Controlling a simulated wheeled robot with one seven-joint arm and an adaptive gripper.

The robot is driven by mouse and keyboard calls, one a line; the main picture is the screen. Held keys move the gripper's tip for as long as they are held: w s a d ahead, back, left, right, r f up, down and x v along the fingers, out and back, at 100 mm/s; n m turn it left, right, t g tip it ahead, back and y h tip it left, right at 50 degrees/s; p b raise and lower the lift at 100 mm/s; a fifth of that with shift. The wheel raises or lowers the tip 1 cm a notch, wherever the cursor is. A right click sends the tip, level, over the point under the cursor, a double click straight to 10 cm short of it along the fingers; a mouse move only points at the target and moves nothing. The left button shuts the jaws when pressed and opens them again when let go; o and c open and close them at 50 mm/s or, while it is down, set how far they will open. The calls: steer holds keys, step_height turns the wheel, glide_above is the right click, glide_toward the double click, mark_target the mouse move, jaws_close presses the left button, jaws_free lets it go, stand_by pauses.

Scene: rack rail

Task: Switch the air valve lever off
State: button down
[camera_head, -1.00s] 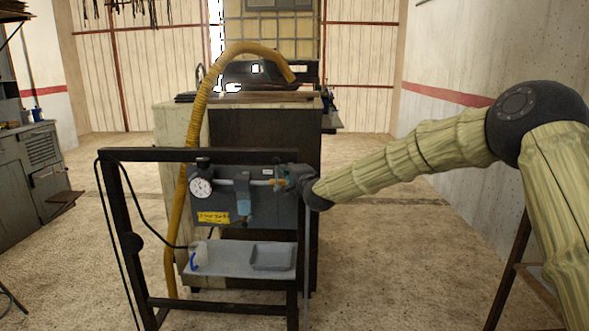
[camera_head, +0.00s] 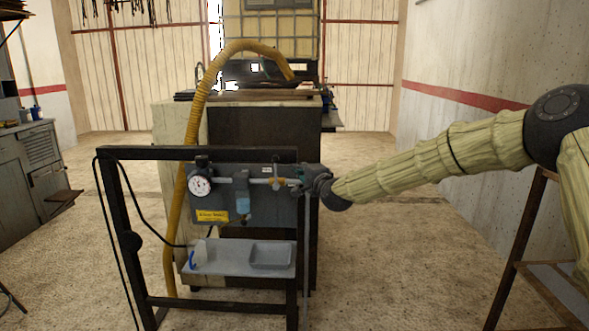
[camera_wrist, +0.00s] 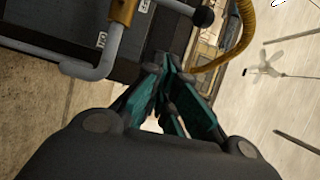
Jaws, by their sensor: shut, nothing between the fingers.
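The air valve lever (camera_wrist: 176,6) is a silver bar ending in a black ball knob (camera_wrist: 203,17), at the top of the wrist view. In the head view the lever (camera_head: 276,167) looks upright, crosswise to the horizontal pipe. The brass valve body (camera_wrist: 124,10) joins a grey pipe that bends downward at the panel's right side. My gripper (camera_wrist: 168,68) is shut and empty, just right of the valve and apart from the lever. In the head view my gripper (camera_head: 298,184) overlaps the panel's right edge, hiding part of the pipe.
The grey panel (camera_head: 262,208) carries a gauge (camera_head: 200,185) and a blue filter bowl (camera_head: 243,204). A dark frame (camera_head: 120,220) holds it, with a shelf (camera_head: 215,257) below. A yellow hose (camera_head: 177,220) arches behind.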

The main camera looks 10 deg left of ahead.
steer(key=v, duration=0.8)
steer(key=shift+s, duration=0.3)
steer(key=shift+d, duration=0.15)
